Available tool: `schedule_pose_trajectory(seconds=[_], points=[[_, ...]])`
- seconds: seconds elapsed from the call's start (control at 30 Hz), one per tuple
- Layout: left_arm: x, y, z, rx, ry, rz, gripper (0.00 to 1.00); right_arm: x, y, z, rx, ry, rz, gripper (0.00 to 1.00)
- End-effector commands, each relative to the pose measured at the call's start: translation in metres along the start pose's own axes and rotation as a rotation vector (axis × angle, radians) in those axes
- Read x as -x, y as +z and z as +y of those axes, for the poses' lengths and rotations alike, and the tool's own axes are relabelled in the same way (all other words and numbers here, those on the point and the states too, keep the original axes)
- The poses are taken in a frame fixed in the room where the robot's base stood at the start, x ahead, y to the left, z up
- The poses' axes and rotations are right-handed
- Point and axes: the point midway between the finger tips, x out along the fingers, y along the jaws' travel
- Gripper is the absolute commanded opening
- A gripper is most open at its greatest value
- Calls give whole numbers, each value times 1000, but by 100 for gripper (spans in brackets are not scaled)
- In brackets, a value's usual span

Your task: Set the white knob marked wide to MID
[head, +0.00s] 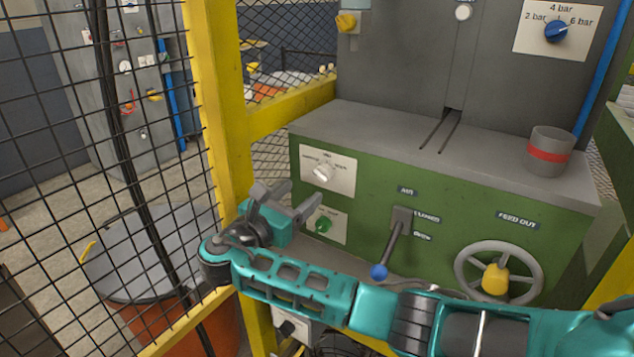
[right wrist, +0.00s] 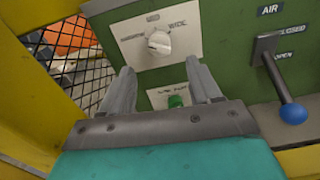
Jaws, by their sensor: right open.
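The white knob (head: 322,173) sits on a pale label plate (head: 345,182) on the green machine front. In the right wrist view the knob (right wrist: 159,43) has WIDE printed to its right, with small print at its left and above it. I cannot tell for sure which mark it points at. My right gripper (head: 291,194) is open and empty, in front of the panel and a little below and left of the knob. In the right wrist view the knob lies beyond and between the fingertips (right wrist: 160,70), apart from them. My left gripper is not in view.
A green knob (head: 323,226) on its own plate is just below. An AIR lever with a blue ball (head: 379,271) and a FEED OUT handwheel (head: 497,274) are to the right. A yellow post (head: 220,100) and mesh fence stand close at the left. A grey cup (head: 549,152) stands on top.

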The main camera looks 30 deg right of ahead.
Motion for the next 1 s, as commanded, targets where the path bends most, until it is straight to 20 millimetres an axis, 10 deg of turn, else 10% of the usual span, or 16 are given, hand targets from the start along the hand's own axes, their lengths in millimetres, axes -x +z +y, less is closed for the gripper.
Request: schedule_pose_trajectory(seconds=[0.4,0.8,1.0], points=[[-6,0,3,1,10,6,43,-68,-1,0,-2,-1,1,63],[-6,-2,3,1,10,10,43,-74,-1,0,-2,1,3,62],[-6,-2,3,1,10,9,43,-74,-1,0,-2,1,3,43]])
